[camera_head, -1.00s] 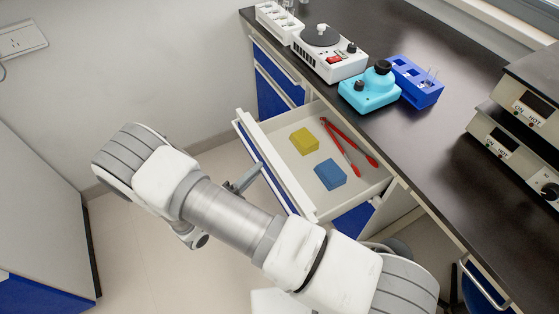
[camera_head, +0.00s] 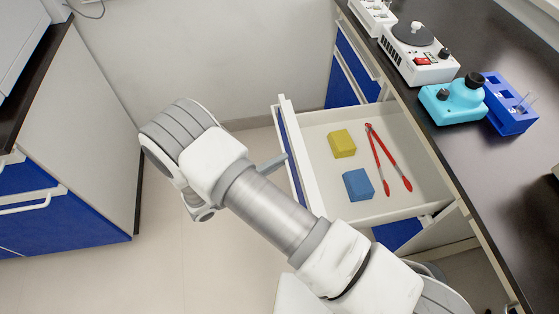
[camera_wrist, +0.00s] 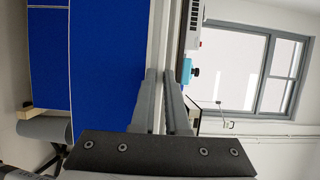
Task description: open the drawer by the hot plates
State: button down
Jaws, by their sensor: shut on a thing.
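The drawer (camera_head: 437,185) stands pulled out from under the dark counter, with its white inside showing. It holds a yellow block (camera_head: 342,143), a blue block (camera_head: 358,184) and red tongs (camera_head: 381,150). My gripper (camera_head: 278,162) is at the outer side of the drawer front (camera_head: 290,150), partly hidden by my arm. In the wrist view my gripper (camera_wrist: 166,76) has its two fingers close together around a thin pale strip, which appears to be the drawer handle. The handle itself is mostly hidden.
The counter (camera_head: 500,165) bears a white stirrer-like device (camera_head: 420,62), a cyan device (camera_head: 452,100) and a blue rack (camera_head: 511,105). A second cabinet (camera_head: 90,140) stands at the left. Clear floor (camera_head: 185,255) lies between it and the drawer.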

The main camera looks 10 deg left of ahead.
jog(key=c, duration=0.9)
grip_release()
jog(key=v, duration=1.7)
jog(key=shift+s+a+r+p, duration=0.1)
jog(key=shift+a+p, duration=0.05)
jog(key=shift+p, duration=0.15)
